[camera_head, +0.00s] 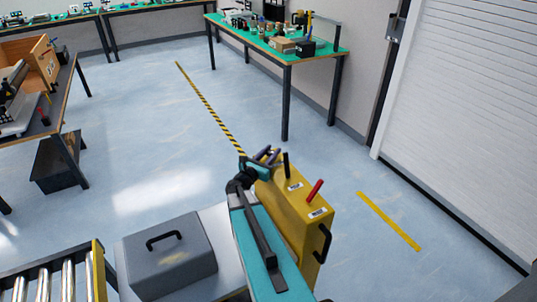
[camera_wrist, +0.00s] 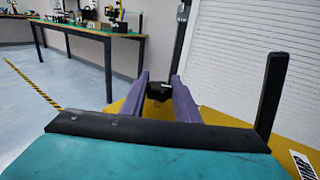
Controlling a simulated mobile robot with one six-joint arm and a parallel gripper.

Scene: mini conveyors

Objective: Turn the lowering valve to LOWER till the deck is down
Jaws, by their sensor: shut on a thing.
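The yellow lift unit (camera_head: 285,215) stands right of my arm in the head view, with labels too small to read. A black upright lever (camera_head: 286,165) and a tilted red lever (camera_head: 315,190) rise from its top. My gripper (camera_head: 267,155) is at the unit's far end, beyond the black lever. In the wrist view my gripper's purple fingers (camera_wrist: 159,84) are shut on a dark knob (camera_wrist: 159,92), which I take to be the lowering valve. Its pointer direction cannot be read. The black lever also shows in the wrist view (camera_wrist: 272,95), right of the fingers. I cannot tell the deck's height.
A grey lidded box (camera_head: 170,262) with a black handle sits on a pale surface left of my arm. A roller conveyor (camera_head: 52,282) is at bottom left. A green-topped bench (camera_head: 335,52) stands behind, a white shutter (camera_head: 460,120) at right. Floor between is clear.

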